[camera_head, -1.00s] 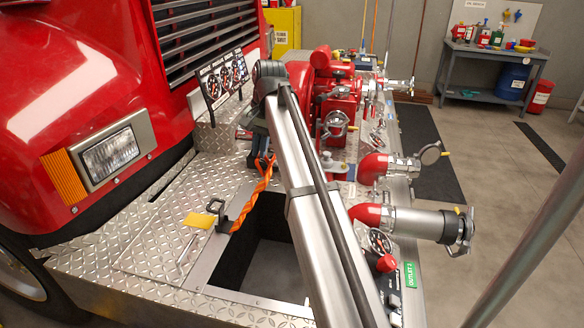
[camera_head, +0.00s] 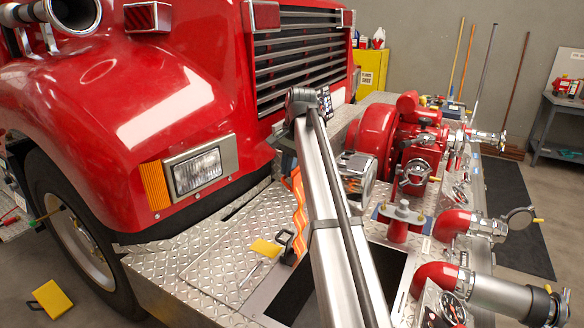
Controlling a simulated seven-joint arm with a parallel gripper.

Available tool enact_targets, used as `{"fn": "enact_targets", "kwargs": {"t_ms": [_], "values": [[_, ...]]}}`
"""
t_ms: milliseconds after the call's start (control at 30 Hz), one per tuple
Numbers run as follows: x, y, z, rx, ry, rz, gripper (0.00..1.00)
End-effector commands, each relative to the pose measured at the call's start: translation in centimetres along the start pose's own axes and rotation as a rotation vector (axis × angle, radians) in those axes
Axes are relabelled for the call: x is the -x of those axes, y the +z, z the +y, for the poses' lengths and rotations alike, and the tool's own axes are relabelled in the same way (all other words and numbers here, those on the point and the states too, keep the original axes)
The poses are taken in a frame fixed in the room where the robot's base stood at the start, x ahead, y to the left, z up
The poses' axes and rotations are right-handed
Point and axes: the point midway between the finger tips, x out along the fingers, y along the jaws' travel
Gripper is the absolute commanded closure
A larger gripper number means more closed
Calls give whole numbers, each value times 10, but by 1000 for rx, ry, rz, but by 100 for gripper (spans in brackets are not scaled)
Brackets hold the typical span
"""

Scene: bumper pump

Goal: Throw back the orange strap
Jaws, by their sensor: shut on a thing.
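The orange strap (camera_head: 299,212) shows to the left of my arm. It runs from a black buckle (camera_head: 286,240) at the edge of the dark opening up to my gripper (camera_head: 289,168). My gripper is mostly hidden behind my own arm; only a dark sliver shows at the strap's upper end. It is shut on the strap there, though the fingertips themselves are not clear. The strap stands up from the deck, slightly wavy.
The dark opening (camera_head: 292,295) lies in the diamond-plate deck (camera_head: 215,262). A yellow tag (camera_head: 266,248) lies left of the buckle. The red truck (camera_head: 130,110) closes off the left; red pump fittings (camera_head: 415,150) and outlets stand right.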

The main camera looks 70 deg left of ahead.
Motion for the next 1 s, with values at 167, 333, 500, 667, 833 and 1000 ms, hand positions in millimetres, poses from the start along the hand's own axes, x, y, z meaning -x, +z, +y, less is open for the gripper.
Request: {"fn": "enact_targets", "kwargs": {"t_ms": [167, 333, 500, 667, 833, 1000], "values": [[-26, 14, 16, 0, 39, -36, 100], [-26, 14, 16, 0, 40, -36, 85], [-26, 13, 17, 0, 39, -36, 69], [-20, 13, 16, 0, 38, -34, 63], [3, 12, 14, 1, 32, -29, 63], [40, 8, 10, 0, 21, -20, 63]]}}
